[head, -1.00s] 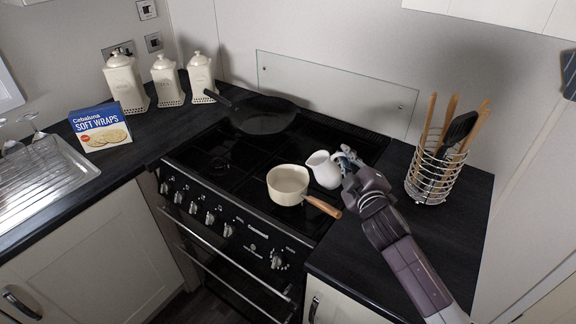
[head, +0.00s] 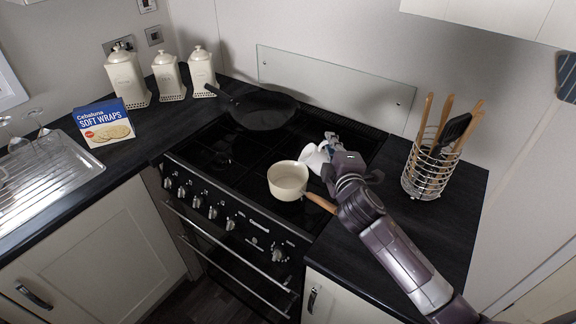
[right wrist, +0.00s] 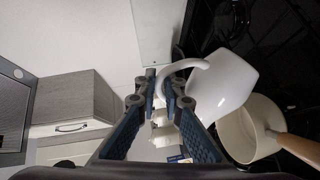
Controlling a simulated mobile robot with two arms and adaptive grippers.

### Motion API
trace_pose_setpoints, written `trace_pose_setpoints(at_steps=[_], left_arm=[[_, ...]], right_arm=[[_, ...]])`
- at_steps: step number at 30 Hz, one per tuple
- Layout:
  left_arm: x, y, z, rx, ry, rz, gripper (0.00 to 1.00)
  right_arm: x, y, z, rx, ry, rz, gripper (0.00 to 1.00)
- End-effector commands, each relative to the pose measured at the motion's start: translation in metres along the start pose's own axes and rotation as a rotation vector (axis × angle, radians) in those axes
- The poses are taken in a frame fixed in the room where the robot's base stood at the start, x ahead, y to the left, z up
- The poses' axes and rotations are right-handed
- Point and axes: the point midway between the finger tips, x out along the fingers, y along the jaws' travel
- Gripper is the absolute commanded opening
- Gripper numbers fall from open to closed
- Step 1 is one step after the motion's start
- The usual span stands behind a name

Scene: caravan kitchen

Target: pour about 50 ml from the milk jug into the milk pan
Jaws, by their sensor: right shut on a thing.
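The white milk jug (head: 315,158) is held by my right gripper (head: 331,146), which is shut on its handle. The jug is tilted to the left, its spout side low toward the cream milk pan (head: 288,179). The pan stands on the front right of the black hob, its wooden handle pointing right toward me. In the right wrist view my right gripper (right wrist: 167,84) closes around the handle of the jug (right wrist: 222,92), and the pan (right wrist: 243,132) is just beyond it. No stream of milk shows, and the pan's contents cannot be told. My left gripper is not in view.
A black frying pan (head: 263,111) sits at the back of the hob. A wire holder of utensils (head: 431,165) stands on the right counter. Cream canisters (head: 168,77), a soft wraps box (head: 104,124) and a steel drainer (head: 45,177) are at the left.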

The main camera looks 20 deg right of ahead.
Motion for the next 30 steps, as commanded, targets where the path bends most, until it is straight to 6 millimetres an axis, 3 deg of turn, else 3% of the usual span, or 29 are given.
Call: trace_pose_setpoints(at_steps=[30], left_arm=[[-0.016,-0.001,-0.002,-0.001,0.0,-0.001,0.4]], right_arm=[[-0.001,0.013,-0.014,-0.162,-0.025,-0.011,0.0]])
